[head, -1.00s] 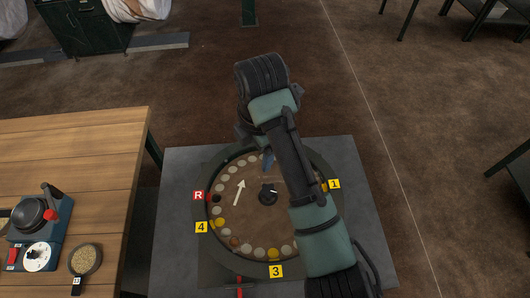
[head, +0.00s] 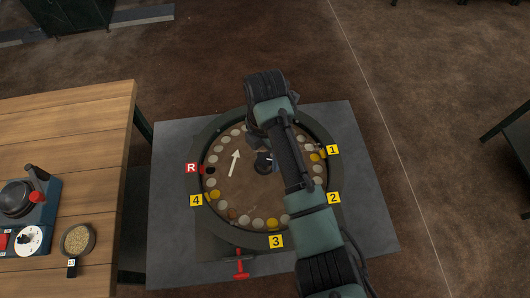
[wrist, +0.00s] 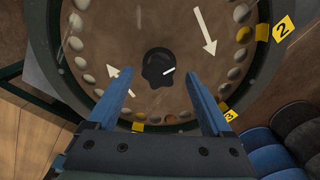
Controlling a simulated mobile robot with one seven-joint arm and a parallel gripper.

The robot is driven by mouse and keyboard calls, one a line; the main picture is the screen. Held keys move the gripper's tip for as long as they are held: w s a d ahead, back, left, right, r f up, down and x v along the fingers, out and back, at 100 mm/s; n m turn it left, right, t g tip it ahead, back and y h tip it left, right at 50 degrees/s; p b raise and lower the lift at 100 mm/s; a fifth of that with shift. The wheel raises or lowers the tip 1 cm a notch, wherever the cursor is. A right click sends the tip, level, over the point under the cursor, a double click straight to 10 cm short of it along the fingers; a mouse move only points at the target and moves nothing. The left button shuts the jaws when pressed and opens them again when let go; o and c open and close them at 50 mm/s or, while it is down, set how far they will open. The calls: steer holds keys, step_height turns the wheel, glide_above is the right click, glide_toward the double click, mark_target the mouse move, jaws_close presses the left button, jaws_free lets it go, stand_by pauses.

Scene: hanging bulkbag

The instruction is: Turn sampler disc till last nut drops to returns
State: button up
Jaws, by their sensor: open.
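The sampler disc (head: 245,195) is a round brown plate in a dark ring, with pale pockets around its edge and a white arrow (head: 234,163). Several pockets look yellow, and one near label 4 looks brown (head: 232,214); I cannot tell whether it holds a nut. A black pocket or hole (head: 210,171) sits beside the red R label (head: 192,168). A black knob (head: 264,162) with a white mark stands at the disc's centre. My gripper (wrist: 160,77) is open over the disc, its blue fingers either side of the knob in the wrist view; contact is unclear. My arm hides part of the disc.
Yellow labels 1 (head: 332,150), 2 (head: 334,198), 3 (head: 276,241) and 4 (head: 196,200) ring the disc. A red T-handle (head: 239,264) is at the front. A wooden table (head: 70,150) at left holds a device (head: 25,205) and a grain cup (head: 77,239).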

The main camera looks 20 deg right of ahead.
steer(key=shift+f, duration=0.65)
jaws_close()
